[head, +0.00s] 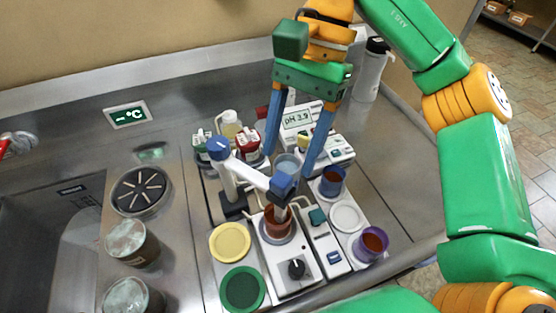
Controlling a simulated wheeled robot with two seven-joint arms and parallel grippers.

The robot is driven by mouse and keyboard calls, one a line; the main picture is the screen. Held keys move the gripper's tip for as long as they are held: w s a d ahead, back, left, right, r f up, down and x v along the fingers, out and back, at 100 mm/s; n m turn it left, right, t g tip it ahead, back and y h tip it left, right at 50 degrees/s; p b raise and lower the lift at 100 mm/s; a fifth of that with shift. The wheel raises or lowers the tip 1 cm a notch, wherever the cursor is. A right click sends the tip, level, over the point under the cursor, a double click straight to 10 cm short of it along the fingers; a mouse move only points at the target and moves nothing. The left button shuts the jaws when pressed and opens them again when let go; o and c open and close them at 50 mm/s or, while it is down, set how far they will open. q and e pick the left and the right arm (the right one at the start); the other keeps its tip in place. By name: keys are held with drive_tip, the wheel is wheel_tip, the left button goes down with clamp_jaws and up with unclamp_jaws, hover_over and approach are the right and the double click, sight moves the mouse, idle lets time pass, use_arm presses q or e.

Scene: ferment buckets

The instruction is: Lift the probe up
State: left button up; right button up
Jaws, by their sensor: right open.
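The probe (281,211) stands upright with its lower end inside a reddish-brown cup (270,226). A blue holder (283,186) sits at its top, at the end of a white swing arm (250,177) from a stand with a blue cap (219,149). My right gripper (288,164) comes down from above with its two blue fingers apart. Its fingertips appear just above and behind the blue holder in the picture; I cannot tell whether they touch anything. The probe's tip is hidden in the cup. My left gripper is not in view.
The cup stands on a white stirrer with a black knob (296,268). A pH meter reading 3.9 (297,119) is behind. Bottles with red (248,141) and green labels, purple cups (371,243), and yellow (229,241) and green lids crowd around. The counter at far right is clearer.

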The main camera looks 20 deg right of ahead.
sight(282, 178)
drive_tip(key=shift+s+a+f+b, duration=0.2)
drive_tip(key=shift+s+f, duration=0.15)
drive_tip(key=shift+f, duration=0.2)
drive_tip(key=shift+s+a+f+b, duration=0.15)
drive_tip(key=shift+s+f, duration=0.15)
drive_tip(key=shift+f, duration=0.25)
drive_tip(key=shift+s+a+f+p, duration=0.15)
drive_tip(key=shift+s+f+p, duration=0.1)
drive_tip(key=shift+p, duration=0.1)
drive_tip(key=shift+w+a+f, duration=0.15)
drive_tip(key=shift+f, duration=0.25)
drive_tip(key=shift+w+f, duration=0.2)
drive_tip(key=shift+w, duration=0.15)
drive_tip(key=shift+s, duration=0.2)
clamp_jaws()
drive_tip(key=shift+a+r, duration=0.1)
drive_tip(key=shift+r, duration=0.05)
